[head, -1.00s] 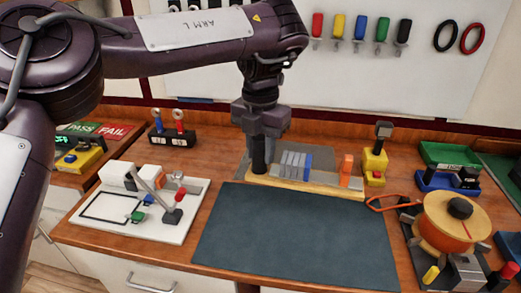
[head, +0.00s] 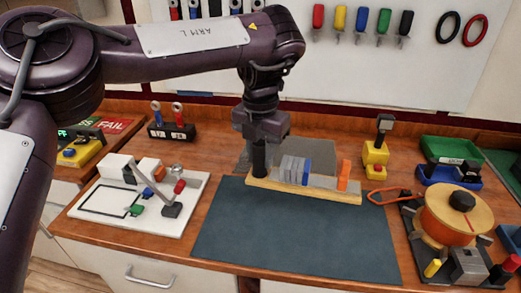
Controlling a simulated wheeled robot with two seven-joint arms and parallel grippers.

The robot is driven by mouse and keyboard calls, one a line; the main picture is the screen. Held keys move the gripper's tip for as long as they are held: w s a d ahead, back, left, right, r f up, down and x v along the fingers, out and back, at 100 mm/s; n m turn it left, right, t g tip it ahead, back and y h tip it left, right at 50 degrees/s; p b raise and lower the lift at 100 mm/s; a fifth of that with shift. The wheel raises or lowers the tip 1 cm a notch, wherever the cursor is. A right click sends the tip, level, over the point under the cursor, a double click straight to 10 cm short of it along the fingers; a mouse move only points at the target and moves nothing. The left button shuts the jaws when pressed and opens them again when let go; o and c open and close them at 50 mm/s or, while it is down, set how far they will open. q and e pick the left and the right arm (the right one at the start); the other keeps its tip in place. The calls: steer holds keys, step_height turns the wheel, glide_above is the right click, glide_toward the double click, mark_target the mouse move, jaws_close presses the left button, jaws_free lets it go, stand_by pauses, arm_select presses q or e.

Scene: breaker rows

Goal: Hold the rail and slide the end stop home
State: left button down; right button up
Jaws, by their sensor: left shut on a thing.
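The rail (head: 325,185) is a strip on a light wooden base (head: 285,188) along the back edge of the dark mat. Several grey breakers (head: 291,167) and a blue one (head: 306,172) stand in a row on its left half. The orange end stop (head: 344,173) stands near the right end, with a bare stretch of rail between it and the blue one. My left gripper (head: 259,158) points down and is shut on the black post (head: 259,157) at the rail's left end. My right gripper is out of view.
The dark mat (head: 295,235) is clear. A white test board (head: 95,205) lies left. A yellow block with a dark top (head: 375,157), an orange-wound spool (head: 450,220) and green (head: 450,150) and blue bins (head: 445,177) stand right. Tools hang on the back panel.

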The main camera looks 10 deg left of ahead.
arm_select(q)
steer(key=shift+f+b, duration=2.35)
steer(key=shift+f, duration=5.6)
steer(key=shift+p, duration=0.4)
steer(key=shift+f, duration=0.15)
steer(key=shift+f, duration=0.1)
